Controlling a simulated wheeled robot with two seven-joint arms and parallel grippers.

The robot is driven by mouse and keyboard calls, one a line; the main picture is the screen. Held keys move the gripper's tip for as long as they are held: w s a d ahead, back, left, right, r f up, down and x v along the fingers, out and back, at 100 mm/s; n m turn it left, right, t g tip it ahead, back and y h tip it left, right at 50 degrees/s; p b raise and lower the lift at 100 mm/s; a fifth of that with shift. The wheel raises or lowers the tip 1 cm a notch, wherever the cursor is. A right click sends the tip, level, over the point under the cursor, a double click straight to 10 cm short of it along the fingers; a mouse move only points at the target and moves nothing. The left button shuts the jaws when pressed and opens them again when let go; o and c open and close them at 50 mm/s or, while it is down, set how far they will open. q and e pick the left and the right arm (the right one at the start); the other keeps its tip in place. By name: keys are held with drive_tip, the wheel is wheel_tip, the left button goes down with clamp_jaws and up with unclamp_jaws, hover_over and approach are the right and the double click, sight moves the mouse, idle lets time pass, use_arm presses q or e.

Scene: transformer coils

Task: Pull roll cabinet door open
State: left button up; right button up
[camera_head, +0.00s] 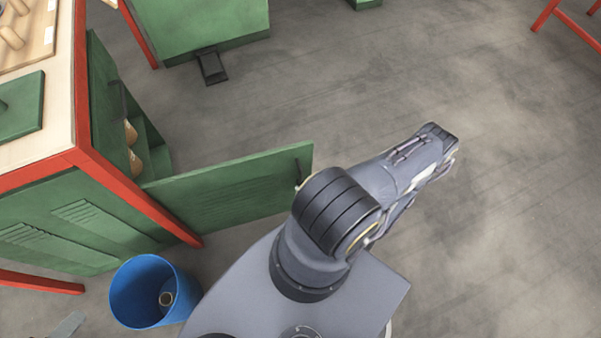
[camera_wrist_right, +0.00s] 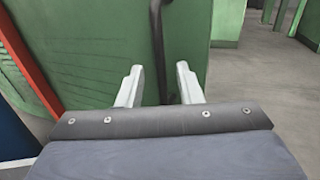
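The green roll cabinet (camera_head: 85,215) with red edges stands at the left in the head view. One door (camera_head: 230,190) stands swung well out from it, with a dark bar handle (camera_head: 298,168) near its free edge. Tan rolls (camera_head: 135,162) show inside the opening. In the right wrist view, the door (camera_wrist_right: 95,50) is close ahead. My right gripper (camera_wrist_right: 159,85) is open, its two pale fingers apart, with the dark handle (camera_wrist_right: 159,45) showing between them; contact cannot be told. In the head view my arm hides the right fingers.
A blue bin (camera_head: 148,290) stands in front of the cabinet, below the door. A second green cabinet (camera_head: 200,25) is at the back. A red frame (camera_head: 570,25) is at the top right. The floor (camera_head: 500,230) at the right is clear.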

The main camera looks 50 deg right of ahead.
drive_tip(key=shift+s+a, duration=0.15)
drive_tip(key=shift+s, duration=0.7)
drive_tip(key=shift+s+a, duration=0.1)
drive_tip(key=shift+s, duration=0.8)
